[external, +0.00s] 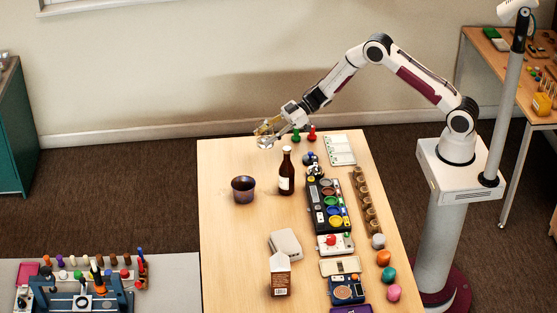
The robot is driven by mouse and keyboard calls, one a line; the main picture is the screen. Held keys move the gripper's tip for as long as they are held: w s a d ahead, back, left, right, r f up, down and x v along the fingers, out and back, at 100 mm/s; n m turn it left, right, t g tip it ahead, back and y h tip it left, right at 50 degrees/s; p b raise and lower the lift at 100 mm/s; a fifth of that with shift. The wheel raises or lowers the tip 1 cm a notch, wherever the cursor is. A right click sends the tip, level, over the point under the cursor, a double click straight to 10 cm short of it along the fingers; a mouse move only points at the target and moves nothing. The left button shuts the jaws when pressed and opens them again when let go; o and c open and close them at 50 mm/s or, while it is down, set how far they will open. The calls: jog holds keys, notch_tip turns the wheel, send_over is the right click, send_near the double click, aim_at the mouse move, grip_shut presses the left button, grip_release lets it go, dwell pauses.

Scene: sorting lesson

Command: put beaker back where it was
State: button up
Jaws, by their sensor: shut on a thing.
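My gripper (268,129) is above the far left part of the wooden table (225,250). It is shut on what looks like a small clear glass beaker (265,142). The beaker is small and see-through in the external view, and the gripper fingers hide part of it. It appears to be held near the table's far edge; I cannot tell its exact height above the top.
A brown bottle (286,178) and a dark cup (243,190) stand nearer than the beaker. Green (296,136) and red (311,134) pieces stand to its right. A black tray (313,215) and several small items crowd the right side. The left front is clear.

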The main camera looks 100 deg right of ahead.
jog(key=shift+f, duration=3.1)
jog(key=shift+f, duration=1.9)
jog(key=shift+f, duration=0.15)
jog(key=o, duration=1.2)
jog(key=shift+o, duration=0.2)
